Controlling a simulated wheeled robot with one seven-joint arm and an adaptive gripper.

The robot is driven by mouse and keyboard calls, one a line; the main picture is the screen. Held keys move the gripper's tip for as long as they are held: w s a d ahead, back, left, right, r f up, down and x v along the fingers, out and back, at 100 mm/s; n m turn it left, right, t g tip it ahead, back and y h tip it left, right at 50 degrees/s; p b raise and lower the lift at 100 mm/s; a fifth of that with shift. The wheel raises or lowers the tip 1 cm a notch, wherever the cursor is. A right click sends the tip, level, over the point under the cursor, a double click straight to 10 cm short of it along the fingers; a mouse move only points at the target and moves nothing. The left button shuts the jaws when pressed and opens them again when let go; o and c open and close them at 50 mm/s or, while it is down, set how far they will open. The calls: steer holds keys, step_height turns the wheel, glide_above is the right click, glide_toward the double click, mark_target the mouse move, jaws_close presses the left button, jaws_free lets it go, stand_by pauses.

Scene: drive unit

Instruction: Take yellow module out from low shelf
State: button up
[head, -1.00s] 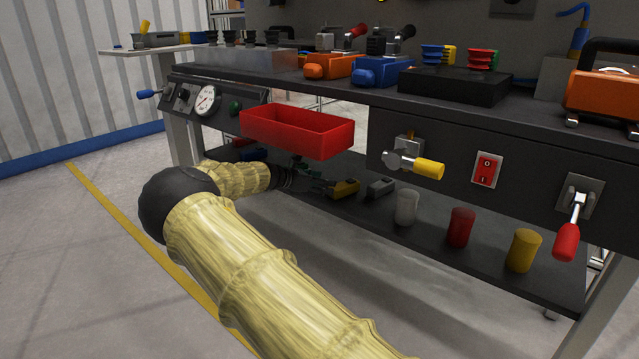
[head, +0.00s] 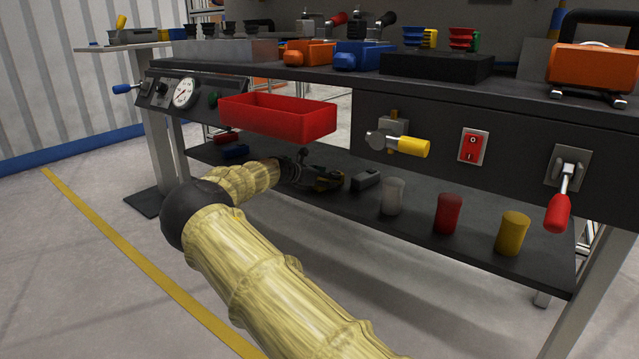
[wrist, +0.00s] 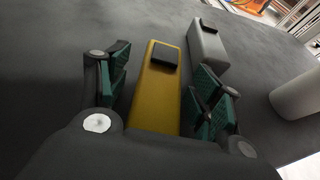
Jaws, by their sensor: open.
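The yellow module (wrist: 155,98) is a yellow block with a black piece on top. It lies on the low shelf (head: 400,235). In the wrist view it sits between the two green-padded fingers of my gripper (wrist: 160,95), with a dark gap on either side. My gripper is open. Its near end is hidden by the gripper body. In the head view my gripper (head: 318,180) is low at the shelf and mostly covers the yellow module (head: 329,184).
A grey module (head: 366,180) lies close on the right. Further right stand a clear cup (head: 392,197), a red cup (head: 447,213) and a yellow cup (head: 512,234). A red bin (head: 277,120) hangs above my forearm. Blue and red blocks lie on the shelf's left.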

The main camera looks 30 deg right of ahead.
mark_target(312, 197)
steer(key=shift+d+f, duration=0.15)
steer(key=shift+d, duration=0.25)
steer(key=c, duration=1.2)
steer(key=shift+s+a+r+p, duration=0.1)
steer(key=shift+s+a+p, duration=0.1)
steer(key=shift+a+p, duration=0.3)
steer(key=shift+s+a+r+p, duration=0.1)
steer(key=shift+s+a+p, duration=0.05)
steer(key=shift+a+p, duration=0.35)
steer(key=shift+c, duration=0.2)
steer(key=shift+s+a+f+p, duration=0.1)
steer(key=shift+s+a+p, duration=0.4)
steer(key=shift+a+p, duration=0.5)
steer(key=shift+s+a+f+p, duration=0.1)
steer(key=shift+s+a+p, duration=0.45)
steer(key=shift+a, duration=0.7)
steer(key=shift+s+a+p, duration=0.4)
steer(key=shift+a+p, duration=0.55)
steer(key=shift+a, duration=0.15)
steer(key=o, duration=1.2)
steer(key=shift+o, duration=0.2)
